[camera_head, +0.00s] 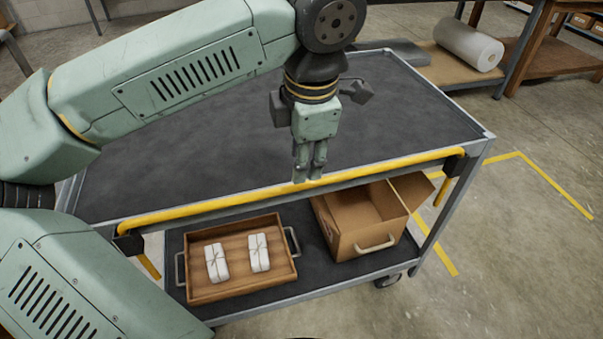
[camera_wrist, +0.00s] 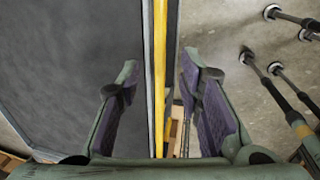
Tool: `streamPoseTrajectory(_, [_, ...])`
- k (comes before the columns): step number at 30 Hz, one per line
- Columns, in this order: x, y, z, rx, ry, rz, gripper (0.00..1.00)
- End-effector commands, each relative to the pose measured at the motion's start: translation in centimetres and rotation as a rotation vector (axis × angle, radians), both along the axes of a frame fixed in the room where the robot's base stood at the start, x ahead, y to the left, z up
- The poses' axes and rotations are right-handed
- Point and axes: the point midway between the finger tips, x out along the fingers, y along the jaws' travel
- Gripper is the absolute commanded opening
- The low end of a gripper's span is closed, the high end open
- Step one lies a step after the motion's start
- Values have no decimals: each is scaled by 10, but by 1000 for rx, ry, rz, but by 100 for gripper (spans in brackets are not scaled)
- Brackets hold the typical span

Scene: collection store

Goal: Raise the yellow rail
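The yellow rail (camera_head: 220,206) runs along the near edge of the cart's dark top (camera_head: 250,130), at about the height of that edge. Dark brackets hold it at both ends. My gripper (camera_head: 309,178) points down at the middle of the rail, its tips close to it. In the wrist view, my gripper (camera_wrist: 159,72) has its two fingers spread, one on each side of the rail (camera_wrist: 160,60), with a gap on both sides. Whether the tips reach below the rail is hard to tell.
The cart's lower shelf holds a wooden tray (camera_head: 198,298) with two white tied packets (camera_head: 259,252) and an open cardboard box (camera_head: 345,245). A bench with a white roll (camera_head: 468,44) stands behind. The cart top is bare; floor at right is clear.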

Motion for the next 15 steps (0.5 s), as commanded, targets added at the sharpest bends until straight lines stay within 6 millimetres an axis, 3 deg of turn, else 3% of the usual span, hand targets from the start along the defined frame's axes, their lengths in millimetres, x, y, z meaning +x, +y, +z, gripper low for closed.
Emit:
streamPoseTrajectory(7, [7,2,-44,-3,2,-3,33])
streamPoseTrajectory(15, [12,3,-64,-5,0,-3,33])
